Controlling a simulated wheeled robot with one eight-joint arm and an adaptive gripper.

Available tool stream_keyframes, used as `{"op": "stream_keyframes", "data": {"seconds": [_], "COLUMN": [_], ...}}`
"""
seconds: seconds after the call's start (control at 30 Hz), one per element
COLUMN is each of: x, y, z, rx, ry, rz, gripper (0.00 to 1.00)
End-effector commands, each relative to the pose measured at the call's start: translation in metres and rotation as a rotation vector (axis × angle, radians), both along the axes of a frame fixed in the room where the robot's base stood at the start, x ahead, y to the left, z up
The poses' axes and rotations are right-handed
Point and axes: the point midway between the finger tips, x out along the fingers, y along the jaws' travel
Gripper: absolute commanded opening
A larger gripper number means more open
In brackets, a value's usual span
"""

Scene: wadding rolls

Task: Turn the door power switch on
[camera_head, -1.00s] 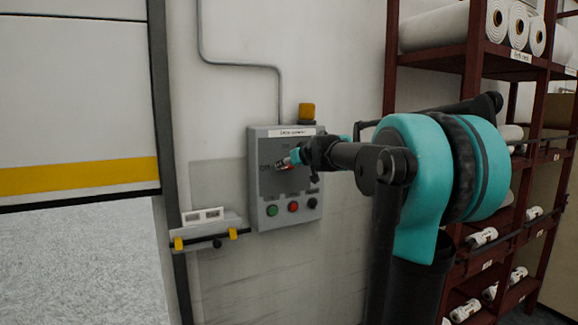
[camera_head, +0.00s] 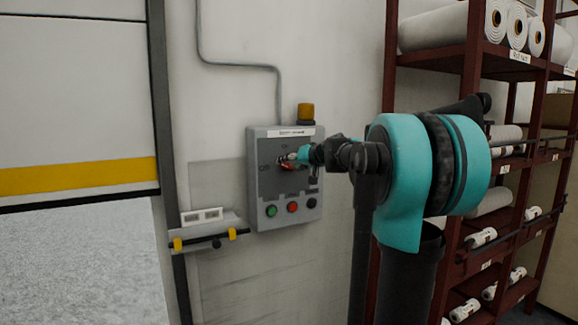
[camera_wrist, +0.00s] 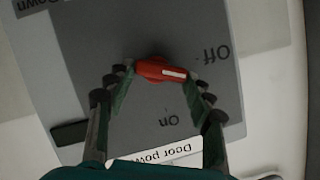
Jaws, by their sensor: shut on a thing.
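The door power switch is a red handle (camera_wrist: 153,70) with a white stripe on a dark grey panel (camera_wrist: 90,40). The wrist view shows it upside down. The stripe end points right, a little below the "Off" label (camera_wrist: 217,53); the "On" label (camera_wrist: 170,121) lies below the handle. My gripper (camera_wrist: 160,78) has its fingers at the two ends of the handle and is shut on it. In the head view my gripper (camera_head: 297,156) is at the box front, with the red handle (camera_head: 290,167) partly hidden.
The grey control box (camera_head: 256,195) has green, red and black buttons below and an amber lamp (camera_head: 306,112) on top. A small shelf (camera_head: 213,222) is at its left, beside the door frame. A rack (camera_head: 475,60) with white rolls stands right, behind my arm.

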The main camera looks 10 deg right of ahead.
Motion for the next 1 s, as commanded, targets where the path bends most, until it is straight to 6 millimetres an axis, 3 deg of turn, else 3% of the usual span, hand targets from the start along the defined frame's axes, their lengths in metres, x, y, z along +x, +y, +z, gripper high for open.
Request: {"op": "stream_keyframes", "data": {"seconds": [1.0], "x": [0.0035], "y": [-0.0117], "z": [-0.0079], "rx": [0.881], "ry": [0.287], "rz": [0.000], "gripper": [0.24]}}
